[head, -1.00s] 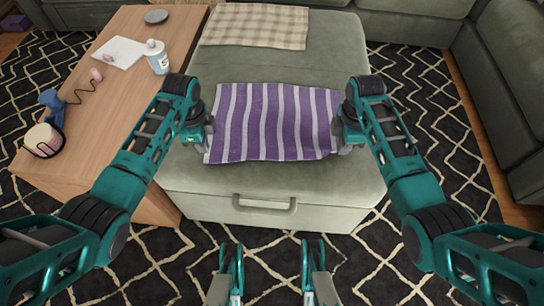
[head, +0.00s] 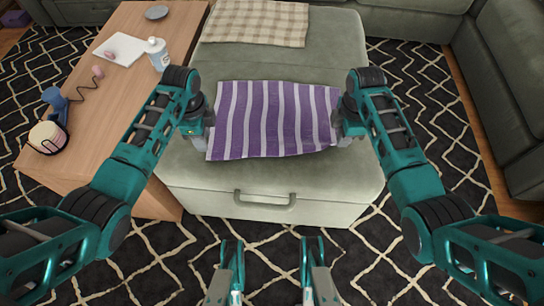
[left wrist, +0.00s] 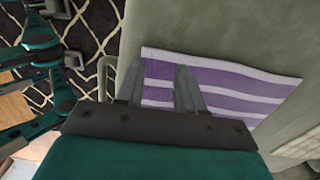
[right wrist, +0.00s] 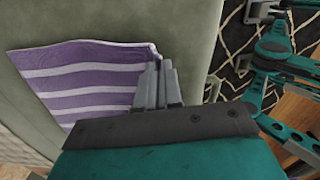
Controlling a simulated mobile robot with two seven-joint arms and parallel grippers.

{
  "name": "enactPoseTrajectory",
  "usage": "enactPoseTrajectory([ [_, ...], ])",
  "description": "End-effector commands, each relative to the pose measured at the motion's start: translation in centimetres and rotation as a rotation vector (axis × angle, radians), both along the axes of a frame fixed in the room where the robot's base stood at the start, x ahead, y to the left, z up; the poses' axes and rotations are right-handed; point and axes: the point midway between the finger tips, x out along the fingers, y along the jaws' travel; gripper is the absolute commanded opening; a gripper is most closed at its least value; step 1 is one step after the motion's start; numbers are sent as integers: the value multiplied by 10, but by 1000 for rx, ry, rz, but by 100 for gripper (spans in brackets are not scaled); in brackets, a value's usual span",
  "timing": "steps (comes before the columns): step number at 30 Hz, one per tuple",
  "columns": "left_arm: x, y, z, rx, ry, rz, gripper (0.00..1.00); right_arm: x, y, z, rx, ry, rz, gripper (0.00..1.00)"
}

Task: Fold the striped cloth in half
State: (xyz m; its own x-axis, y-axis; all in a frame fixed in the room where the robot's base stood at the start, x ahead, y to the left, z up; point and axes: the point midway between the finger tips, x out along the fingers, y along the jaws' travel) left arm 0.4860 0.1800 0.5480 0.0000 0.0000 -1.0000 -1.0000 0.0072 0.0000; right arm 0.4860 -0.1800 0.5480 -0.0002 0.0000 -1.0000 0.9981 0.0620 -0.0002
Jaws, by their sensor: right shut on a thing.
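The purple and white striped cloth (head: 272,120) lies spread on the green ottoman, with ripples along its front edge. My right gripper (head: 343,140) is at the cloth's right edge. In the right wrist view its fingers (right wrist: 158,84) are close together, shut on the cloth's edge near a corner, where the cloth puckers. My left gripper (head: 203,146) is at the cloth's left edge. In the left wrist view its fingers (left wrist: 158,84) stand apart, with the cloth's striped edge (left wrist: 230,85) showing between and beyond them. I cannot tell whether they touch it.
The green ottoman (head: 335,60) has free room behind the cloth, up to a beige checked cloth (head: 258,22). A wooden table (head: 100,120) on the left holds a white bottle (head: 157,54), a notebook (head: 120,48) and headphones. A sofa (head: 510,90) stands right.

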Motion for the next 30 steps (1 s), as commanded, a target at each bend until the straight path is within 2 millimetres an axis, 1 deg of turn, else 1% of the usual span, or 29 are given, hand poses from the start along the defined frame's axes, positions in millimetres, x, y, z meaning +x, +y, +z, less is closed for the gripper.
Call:
enactPoseTrajectory([
  [1,0,0,0,0,0,0,43,0,0,0,0,0,0,0],
  [6,0,0,0,0,0,0,59,0,0,0,0,0,0,0],
  [8,0,0,0,0,0,0,64,0,0,0,0,0,0,0],
  [12,0,0,0,0,0,0,64,0,0,0,0,0,0,0],
  [16,0,2,2,-20,2,6,52,0,0,0,0,0,0,0],
  [18,-1,7,8,-68,7,17,48,0,0,0,0,0,0,0],
  [24,-4,21,35,-261,7,39,48,0,0,0,0,0,0,0],
  [27,-5,26,45,-323,0,39,48,0,0,0,0,0,0,0],
  [30,-6,27,46,-350,-2,37,48,0,0,0,0,0,0,0],
])
